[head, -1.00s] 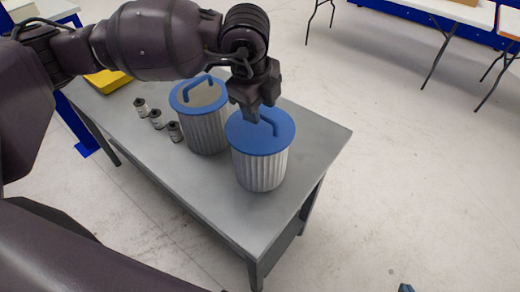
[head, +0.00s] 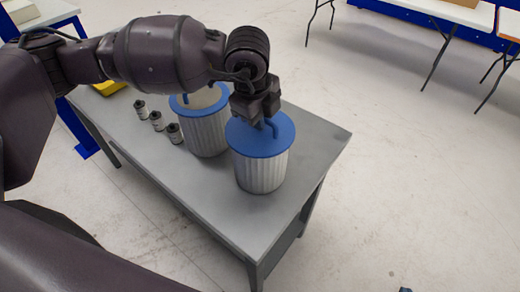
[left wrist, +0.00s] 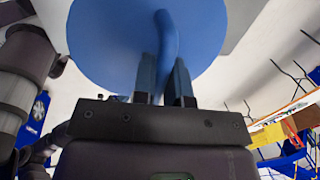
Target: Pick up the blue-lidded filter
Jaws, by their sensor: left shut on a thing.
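The blue-lidded filter (head: 262,170), a pale pleated cylinder, stands upright on the grey table near its right end. Its blue lid (head: 258,143) has an arched blue handle, partly hidden by my gripper in the head view. My left gripper (head: 264,121) is above the lid, shut on that handle. In the left wrist view the handle (left wrist: 164,40) runs down between the two fingers of my left gripper (left wrist: 164,72), and the round blue lid (left wrist: 105,40) fills the top. The filter appears to rest on the table. My right gripper is not seen.
A second pleated filter (head: 207,133), with a blue rim and pale lid centre, stands close on the left, partly behind my arm. Several small dark-and-silver cylinders (head: 157,122) stand left of it. The table (head: 305,150) is bare to the right and in front.

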